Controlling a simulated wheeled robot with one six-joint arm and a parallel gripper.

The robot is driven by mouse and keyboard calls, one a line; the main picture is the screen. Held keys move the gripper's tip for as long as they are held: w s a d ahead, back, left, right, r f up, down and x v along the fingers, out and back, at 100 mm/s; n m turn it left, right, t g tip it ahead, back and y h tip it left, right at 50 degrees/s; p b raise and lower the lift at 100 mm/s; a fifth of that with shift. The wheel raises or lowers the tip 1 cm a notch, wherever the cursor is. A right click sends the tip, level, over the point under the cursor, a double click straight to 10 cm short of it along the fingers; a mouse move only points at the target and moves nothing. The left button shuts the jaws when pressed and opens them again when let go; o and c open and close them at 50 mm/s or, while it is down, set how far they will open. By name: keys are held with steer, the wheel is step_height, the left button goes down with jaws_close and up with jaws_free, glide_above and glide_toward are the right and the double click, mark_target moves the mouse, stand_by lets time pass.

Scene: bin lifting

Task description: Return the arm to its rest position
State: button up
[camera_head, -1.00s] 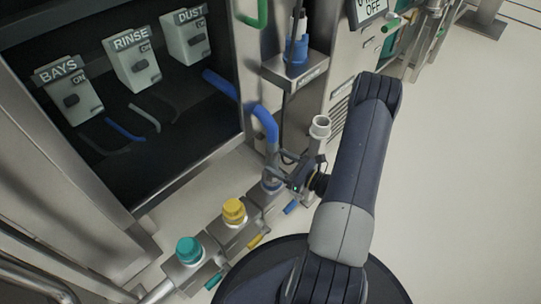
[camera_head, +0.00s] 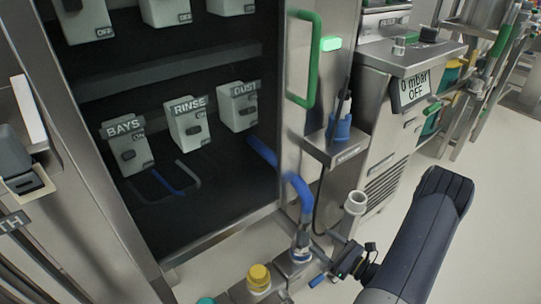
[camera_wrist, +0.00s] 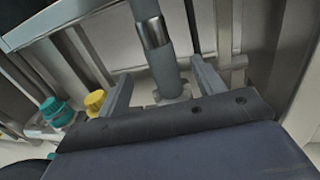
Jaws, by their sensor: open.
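My gripper (camera_head: 327,252) is low beside the blue hose (camera_head: 300,192), just right of the metal coupling (camera_head: 301,243) at its lower end. In the wrist view my gripper (camera_wrist: 160,70) has its two fingers apart and nothing clamped in them. A grey-blue pipe with a metal band (camera_wrist: 155,35) shows between the fingers; I cannot tell how far beyond them it lies. My arm comes in from the lower right of the head view, bent at the elbow.
A yellow cap (camera_head: 259,276) and a teal cap (camera_wrist: 55,110) stand on the manifold to the left. An open cabinet (camera_head: 175,75) with labelled switches is behind. A pale upright pipe (camera_head: 355,202) stands close to the arm. Floor (camera_head: 490,210) at right is clear.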

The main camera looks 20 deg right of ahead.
mark_target(301, 216)
steer(key=b+x, duration=0.3)
steer(key=x, duration=0.7)
steer(key=shift+s, duration=0.1)
steer(key=p+v, duration=0.4)
steer(key=v, duration=0.7)
steer(key=b+x, duration=0.4)
steer(key=x, duration=0.7)
steer(key=shift+f, duration=0.15)
steer(key=shift+r+p, duration=1.3)
steer(key=shift+r, duration=2.25)
